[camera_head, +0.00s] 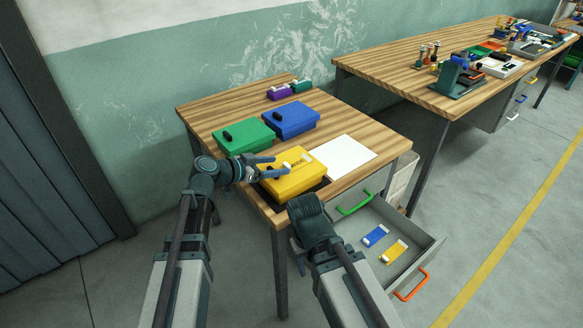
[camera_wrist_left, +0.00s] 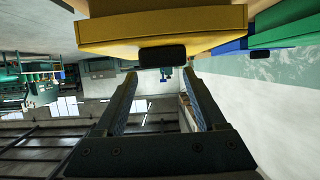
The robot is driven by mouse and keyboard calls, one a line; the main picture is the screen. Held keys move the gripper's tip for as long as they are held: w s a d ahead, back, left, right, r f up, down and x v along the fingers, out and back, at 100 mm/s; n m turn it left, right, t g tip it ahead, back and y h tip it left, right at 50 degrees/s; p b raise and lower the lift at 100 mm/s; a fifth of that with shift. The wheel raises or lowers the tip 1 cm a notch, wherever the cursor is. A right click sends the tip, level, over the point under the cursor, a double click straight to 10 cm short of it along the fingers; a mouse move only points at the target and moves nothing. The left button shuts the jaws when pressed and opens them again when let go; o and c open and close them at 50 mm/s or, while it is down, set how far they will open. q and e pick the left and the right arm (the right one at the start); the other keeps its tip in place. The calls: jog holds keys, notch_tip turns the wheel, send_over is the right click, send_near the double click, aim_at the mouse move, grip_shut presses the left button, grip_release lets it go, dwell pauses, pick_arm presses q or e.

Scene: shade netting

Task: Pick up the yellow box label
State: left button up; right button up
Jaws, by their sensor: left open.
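A yellow label (camera_head: 395,252) with white ends lies in an open grey drawer (camera_head: 421,259) at the lower right of the head view. A yellow box (camera_head: 293,186) stands on the wooden table's front part; it also shows at the top of the left wrist view (camera_wrist_left: 165,28), with a black latch (camera_wrist_left: 162,56) on it. My left gripper (camera_head: 272,166) is open at the left side of the yellow box, its fingers apart and empty. In the wrist view the latch lies just beyond the fingertips (camera_wrist_left: 160,74). My right gripper (camera_head: 305,206) hangs in front of the table edge; its fingers cannot be made out.
A blue label (camera_head: 375,236) lies beside the yellow one in the drawer. A green box (camera_head: 243,138), a blue box (camera_head: 292,119) and a white sheet (camera_head: 343,157) are on the table. The drawer has an orange handle (camera_head: 411,287). Floor to the right is clear.

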aim_at(285, 165)
pick_arm(q)
jog(key=x, duration=0.1)
jog(key=b+x, duration=0.1)
jog(key=x, duration=0.1)
jog(key=shift+w+a+f, duration=0.1)
jog(key=shift+a+f, duration=0.05)
jog(key=shift+f, duration=0.15)
jog(key=shift+w+d, duration=0.2)
jog(key=shift+d, duration=0.15)
grip_shut()
